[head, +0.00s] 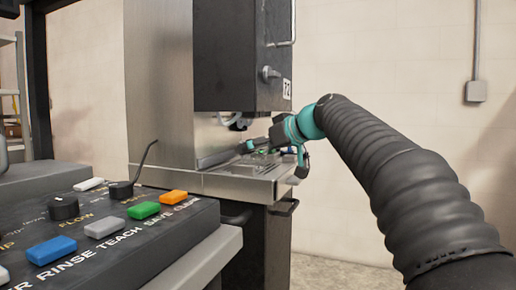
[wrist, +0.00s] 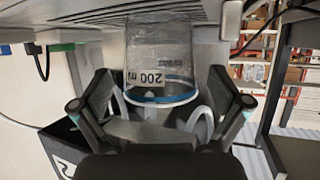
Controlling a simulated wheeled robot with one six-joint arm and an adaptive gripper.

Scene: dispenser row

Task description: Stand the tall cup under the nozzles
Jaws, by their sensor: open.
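The clear tall cup (wrist: 158,52) carries a "200 ml" label and a blue band near its rim. In the wrist view, one end meets the slatted drip tray (wrist: 90,17) and the rim end faces the bottom of the picture. My gripper (wrist: 160,88) is open, with one dark finger on each side of the cup. Gaps show between the fingers and the cup. In the head view my gripper (head: 273,148) is low over the tray (head: 235,184), beneath the black dispenser box (head: 240,55). The cup is hard to make out there. The nozzle tips are not clear.
A steel back panel (head: 165,85) stands behind the tray. A shelf rack (wrist: 265,60) shows in the wrist view. Floor right of the dispenser is clear.

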